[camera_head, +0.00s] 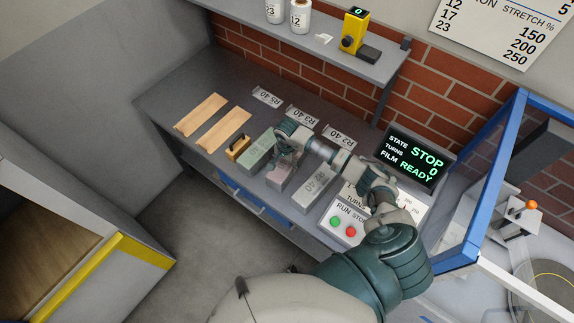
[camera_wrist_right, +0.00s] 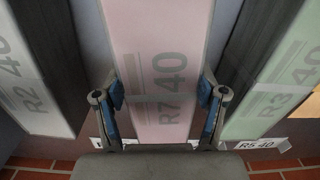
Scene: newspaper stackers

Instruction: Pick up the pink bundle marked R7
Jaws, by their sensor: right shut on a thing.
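The pink bundle (camera_head: 279,182) stands on the grey bench between a green and a pale grey bundle. In the right wrist view the pink bundle (camera_wrist_right: 162,35) reads R7 40. My right gripper (camera_head: 287,157) is over it from above and hides part of it. In the wrist view the right gripper (camera_wrist_right: 163,88) has one blue-padded finger on each side of the pink bundle, shut on it. Whether the bundle is clear of the bench cannot be told. My left gripper is not in view.
The green bundle (camera_head: 257,153), marked R3 40 in the wrist view, stands close to the left. The pale grey bundle (camera_head: 316,187), marked R2 40, stands close to the right. Wooden pieces (camera_head: 201,114), a RUN/STOP box (camera_head: 345,225) and a display (camera_head: 415,158) surround them. A shelf (camera_head: 300,42) hangs behind.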

